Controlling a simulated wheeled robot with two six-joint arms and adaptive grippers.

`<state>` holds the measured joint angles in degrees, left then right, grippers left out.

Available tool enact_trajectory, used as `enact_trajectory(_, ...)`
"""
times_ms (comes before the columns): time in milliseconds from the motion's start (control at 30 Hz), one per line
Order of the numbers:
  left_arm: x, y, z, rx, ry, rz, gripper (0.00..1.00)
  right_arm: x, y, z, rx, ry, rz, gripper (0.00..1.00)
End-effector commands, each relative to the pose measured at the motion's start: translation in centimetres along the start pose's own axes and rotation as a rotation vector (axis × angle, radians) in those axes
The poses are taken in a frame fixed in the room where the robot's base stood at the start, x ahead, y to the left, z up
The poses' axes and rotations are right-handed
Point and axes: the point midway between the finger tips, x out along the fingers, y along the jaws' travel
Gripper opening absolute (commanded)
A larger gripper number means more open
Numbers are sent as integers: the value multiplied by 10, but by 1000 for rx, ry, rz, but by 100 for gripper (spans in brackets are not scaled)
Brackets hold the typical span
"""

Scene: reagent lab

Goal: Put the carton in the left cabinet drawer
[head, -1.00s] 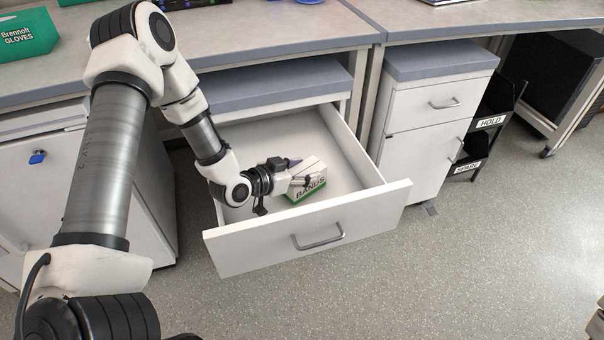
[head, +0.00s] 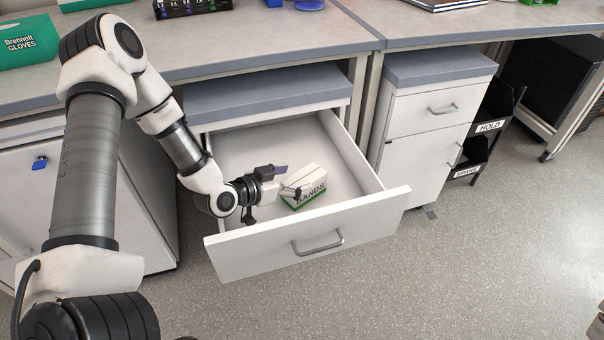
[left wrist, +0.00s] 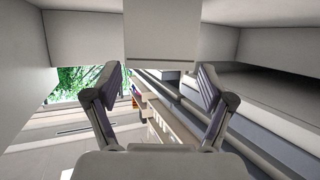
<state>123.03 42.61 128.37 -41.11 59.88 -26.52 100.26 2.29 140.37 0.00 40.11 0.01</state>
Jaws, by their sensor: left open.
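The carton (head: 309,183) is a small white box with a green lower band and the letters "BANDS". It lies on the floor of the open left cabinet drawer (head: 345,226), in its middle. My left gripper (head: 288,182) is inside the drawer opening, just left of the carton, with one finger overlapping the carton's left edge in the head view. It is open, and both spread fingers also show in the left wrist view (left wrist: 160,82). I cannot clearly make out the carton in that view. My right gripper is not in view.
The drawer is pulled well out below the bench (head: 280,45). A green gloves box (head: 25,42) is on the bench at left. The floor in front is clear.

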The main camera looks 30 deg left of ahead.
Motion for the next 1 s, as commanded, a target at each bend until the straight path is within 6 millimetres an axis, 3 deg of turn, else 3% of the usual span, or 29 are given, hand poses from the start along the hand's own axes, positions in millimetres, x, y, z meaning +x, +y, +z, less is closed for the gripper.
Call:
enact_trajectory(100,-24,-1,-4,-8,1,-3,82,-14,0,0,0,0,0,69)
enact_trajectory(267,-38,0,-2,-3,1,-1,82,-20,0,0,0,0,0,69)
enact_trajectory(1000,-39,0,0,0,0,1,82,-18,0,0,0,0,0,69)
